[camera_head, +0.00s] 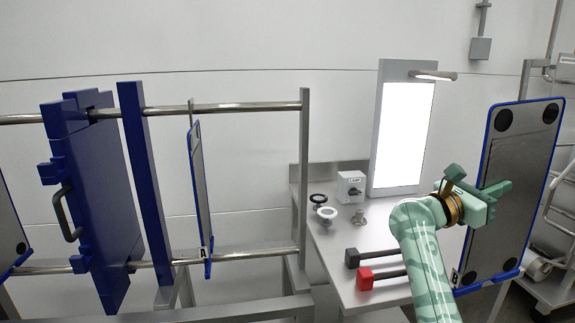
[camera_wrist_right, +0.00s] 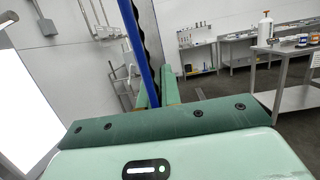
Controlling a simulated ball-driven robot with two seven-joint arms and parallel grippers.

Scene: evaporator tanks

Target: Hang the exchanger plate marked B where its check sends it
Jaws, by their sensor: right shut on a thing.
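My right gripper (camera_head: 492,194) is shut on the edge of an exchanger plate (camera_head: 512,180), a grey sheet with a blue rim and dark round corner holes. The plate is held nearly upright at the right, in front of the bench. In the right wrist view the plate shows edge-on as a blue strip (camera_wrist_right: 137,52) between the fingers. Another plate (camera_head: 200,185), tagged A, hangs on the rack's rails at left centre. My left gripper is not in view.
The rack has steel rails (camera_head: 240,107), a thick blue end plate (camera_head: 100,200) and a blue upright (camera_head: 145,180). The rails right of plate A are free. A bright light panel (camera_head: 403,135) stands on the steel bench, with gaskets, a switch box (camera_head: 350,187) and red and black-headed tools (camera_head: 365,278).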

